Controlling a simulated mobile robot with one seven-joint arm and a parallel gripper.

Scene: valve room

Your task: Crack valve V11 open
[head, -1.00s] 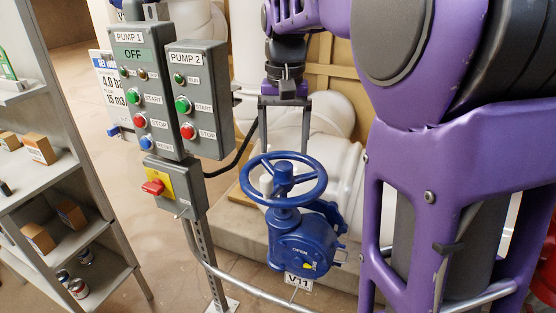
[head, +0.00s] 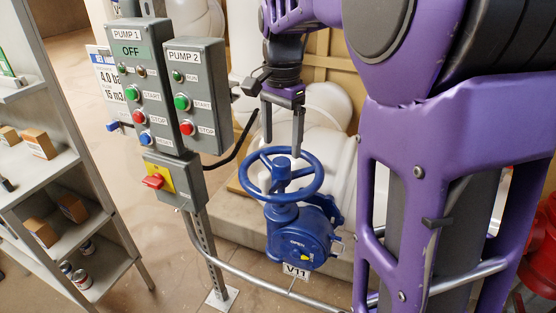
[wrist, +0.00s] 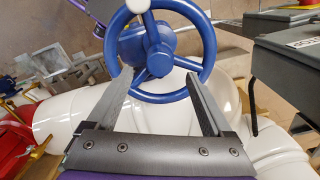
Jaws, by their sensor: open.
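Valve V11 has a blue handwheel (head: 281,173) on a blue gearbox body (head: 300,238), with a V11 tag (head: 297,271) below it. In the wrist view the handwheel (wrist: 160,45) lies beyond my fingertips, with its hub and spokes visible. My gripper (head: 283,148) is open and empty, pointing down at the far side of the wheel. In the wrist view its two fingers (wrist: 158,82) frame the near part of the rim. Whether a finger touches the rim I cannot tell.
The PUMP 1 box (head: 143,85) and PUMP 2 box (head: 195,95) stand left of the valve, above a red-and-yellow switch (head: 156,181). A shelf (head: 75,235) is at far left. White pipes (head: 325,150) lie behind the valve. A metal rail (head: 262,277) runs in front.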

